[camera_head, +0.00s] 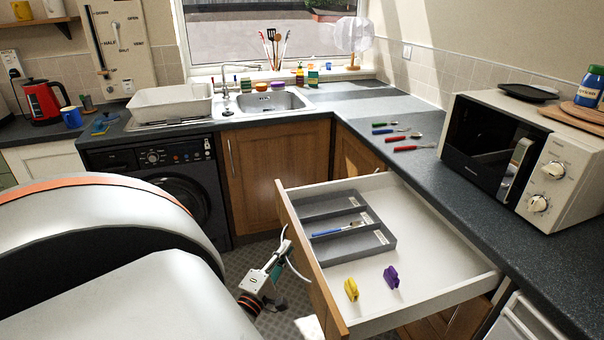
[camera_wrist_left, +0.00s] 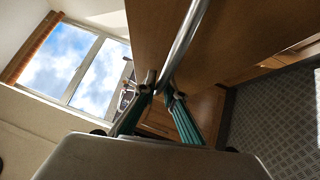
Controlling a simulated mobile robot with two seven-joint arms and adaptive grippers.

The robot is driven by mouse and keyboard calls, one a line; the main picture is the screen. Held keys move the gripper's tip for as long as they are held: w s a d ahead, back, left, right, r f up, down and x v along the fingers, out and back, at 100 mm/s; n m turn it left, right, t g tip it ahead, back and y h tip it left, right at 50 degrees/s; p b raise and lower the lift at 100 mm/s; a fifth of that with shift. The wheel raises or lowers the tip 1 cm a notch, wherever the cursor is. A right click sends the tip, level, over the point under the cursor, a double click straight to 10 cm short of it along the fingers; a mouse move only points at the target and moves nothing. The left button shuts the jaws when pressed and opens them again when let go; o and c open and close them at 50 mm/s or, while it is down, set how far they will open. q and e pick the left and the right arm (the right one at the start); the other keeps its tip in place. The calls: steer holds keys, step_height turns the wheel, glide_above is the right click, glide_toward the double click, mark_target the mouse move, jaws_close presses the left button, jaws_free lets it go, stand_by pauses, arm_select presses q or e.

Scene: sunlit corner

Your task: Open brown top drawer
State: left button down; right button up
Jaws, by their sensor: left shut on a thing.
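The brown top drawer (camera_head: 301,253) stands pulled well out from the counter, its white inside showing. Its brown front also shows in the left wrist view (camera_wrist_left: 225,35). My left gripper (camera_head: 275,262) is at the outer side of the drawer front. In the left wrist view, the green-padded fingers (camera_wrist_left: 160,97) are shut on the metal drawer handle (camera_wrist_left: 184,42). My right gripper is in neither view.
A microwave (camera_head: 527,155) stands on the counter at right. A washing machine (camera_head: 170,175) is at left.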

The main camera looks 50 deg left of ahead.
arm_select(q)
steer(key=shift+s+a, duration=0.25)
steer(key=shift+s, duration=0.55)
steer(key=c, duration=2.4)
jaws_free()
steer(key=shift+o, duration=0.2)
steer(key=v, duration=1.2)
steer(key=shift+f, duration=0.1)
